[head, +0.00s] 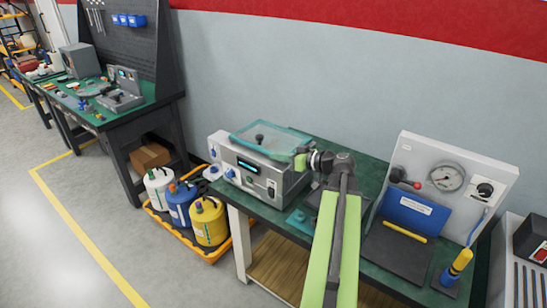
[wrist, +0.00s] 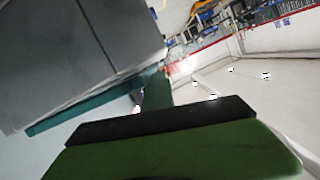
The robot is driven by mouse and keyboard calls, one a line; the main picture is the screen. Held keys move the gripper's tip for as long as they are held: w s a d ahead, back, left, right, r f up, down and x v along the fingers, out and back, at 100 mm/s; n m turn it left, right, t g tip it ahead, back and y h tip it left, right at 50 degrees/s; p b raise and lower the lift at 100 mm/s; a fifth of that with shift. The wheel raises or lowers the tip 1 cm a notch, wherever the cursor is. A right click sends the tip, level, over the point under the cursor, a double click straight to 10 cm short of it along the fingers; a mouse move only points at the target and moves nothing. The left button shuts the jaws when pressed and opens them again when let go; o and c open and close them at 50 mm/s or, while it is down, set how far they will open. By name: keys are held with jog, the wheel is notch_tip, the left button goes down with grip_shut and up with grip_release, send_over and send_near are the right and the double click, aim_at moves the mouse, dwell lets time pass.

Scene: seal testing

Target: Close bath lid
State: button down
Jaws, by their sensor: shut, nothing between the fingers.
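The bath (head: 245,178) is a white and grey box with a blue display and knobs, standing at the left end of the green bench. Its lid (head: 283,139) is a translucent teal panel with a dark knob, lying over the top of the box. It looks nearly flat; I cannot tell whether it sits fully down. My gripper (head: 301,161), green-tipped, is shut and empty at the lid's right front corner. I cannot tell whether it touches the lid. In the wrist view, a green and black part of my gripper fills the bottom, and its fingertips are not clear.
Right of my arm stands a white gauge panel (head: 448,172) with a blue plate and a yellow bar in front. A yellow-topped tool (head: 458,265) stands near the bench's right end. Coloured containers (head: 208,222) sit in a floor tray at left.

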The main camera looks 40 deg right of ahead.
jog(key=shift+s+d+f, duration=0.2)
jog(key=shift+d+f, duration=0.1)
jog(key=shift+d, duration=0.35)
jog(key=r+p, duration=0.2)
jog(key=a+r+p, duration=0.1)
jog(key=r+p, duration=0.2)
jog(key=shift+w+r+p, duration=0.1)
jog(key=shift+r+p, duration=0.15)
jog(key=shift+p, duration=0.05)
jog(key=s+a+f+p+v, duration=0.1)
jog(key=v, duration=0.9)
jog(key=n, duration=0.1)
send_over(275, 146)
jog(key=s+a, duration=0.3)
jog(key=s, duration=0.1)
jog(key=shift+w+a+f+h, duration=0.1)
jog(key=shift+w+f+h, duration=0.1)
jog(key=shift+f+h, duration=0.1)
notch_tip(275, 146, down, 3)
jog(key=b, duration=0.3)
jog(key=shift+s+a, duration=0.1)
jog(key=shift+a, duration=0.05)
jog(key=shift+a+f+b, duration=0.1)
jog(key=shift+f+b, duration=0.2)
jog(key=shift+b, duration=0.1)
